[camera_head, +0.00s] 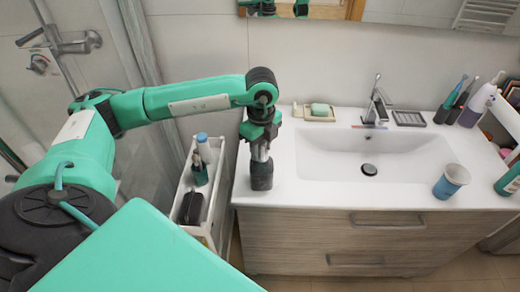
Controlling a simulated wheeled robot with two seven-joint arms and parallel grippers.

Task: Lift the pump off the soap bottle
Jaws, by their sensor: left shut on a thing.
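The soap bottle (262,175) is a dark grey, short bottle standing upright at the left end of the white countertop. Its silvery pump (260,152) shows just above it, directly under my left gripper (261,139). My left gripper points straight down and is shut on the pump. Its fingers hide the pump's upper part. I cannot tell whether the pump is seated in the bottle or partly raised. My right gripper is out of view.
A white cart (213,225) with bottles and a black case (191,207) stands left of the counter. The sink (370,150) lies to the right, with a soap dish (319,112) behind.

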